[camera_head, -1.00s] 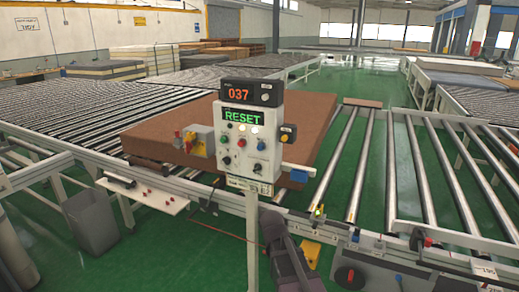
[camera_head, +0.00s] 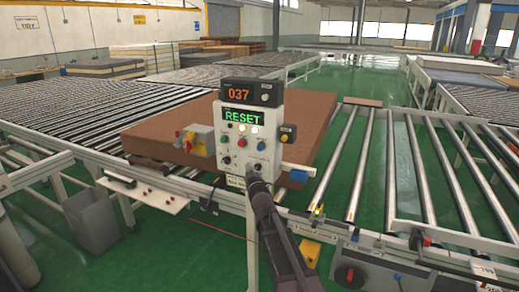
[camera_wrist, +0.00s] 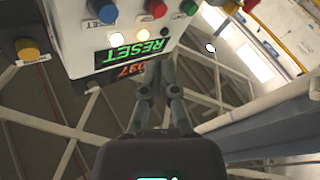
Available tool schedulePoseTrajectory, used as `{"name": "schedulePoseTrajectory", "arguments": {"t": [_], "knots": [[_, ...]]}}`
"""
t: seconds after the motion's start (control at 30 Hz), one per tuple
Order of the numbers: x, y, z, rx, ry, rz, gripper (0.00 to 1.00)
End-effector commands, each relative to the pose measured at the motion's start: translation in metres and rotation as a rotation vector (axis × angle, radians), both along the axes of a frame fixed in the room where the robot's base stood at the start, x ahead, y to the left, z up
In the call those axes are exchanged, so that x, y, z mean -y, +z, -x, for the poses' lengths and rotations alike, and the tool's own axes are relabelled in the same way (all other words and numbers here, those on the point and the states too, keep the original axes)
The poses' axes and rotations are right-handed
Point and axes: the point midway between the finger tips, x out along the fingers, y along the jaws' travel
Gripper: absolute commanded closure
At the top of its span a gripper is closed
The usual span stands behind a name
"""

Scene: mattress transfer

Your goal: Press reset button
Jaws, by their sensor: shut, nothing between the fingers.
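The control box (camera_head: 236,178) stands on a post, with a green "RESET" display (camera_head: 243,118) and a "037" readout (camera_head: 239,95) above it. Its face carries lit white lamps, a green button (camera_head: 225,142), a red button (camera_head: 241,143), a blue button (camera_head: 261,146) and lower knobs. The wrist view shows the box upside down, with blue (camera_wrist: 101,10), red (camera_wrist: 155,8) and green (camera_wrist: 189,7) buttons. My gripper (camera_head: 251,172) is in front of the box's lower edge and hides part of it. Its fingers (camera_wrist: 160,68) are shut and empty. Contact cannot be told.
A yellow button (camera_head: 288,134) sits on the box's right side. A brown mattress (camera_head: 160,130) lies on the conveyor behind. Roller conveyors (camera_head: 440,165) spread to both sides. A grey bin (camera_head: 92,222) stands at lower left. A yellow pedal (camera_head: 310,251) lies at lower centre.

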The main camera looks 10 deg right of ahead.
Motion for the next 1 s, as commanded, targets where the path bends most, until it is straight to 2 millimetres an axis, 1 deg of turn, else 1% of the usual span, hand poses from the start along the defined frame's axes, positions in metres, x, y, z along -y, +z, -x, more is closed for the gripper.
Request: {"name": "schedulePoseTrajectory", "arguments": {"t": [0.1,0.3,0.77,1.0], "knots": [[-0.005,0.013,-0.005,0.066,0.019,0.016,1.0],[-0.009,0.022,-0.005,0.119,0.033,0.026,1.0],[-0.009,0.023,-0.006,0.123,0.035,0.027,1.0],[-0.003,0.023,-0.015,0.123,0.034,0.027,1.0]]}}
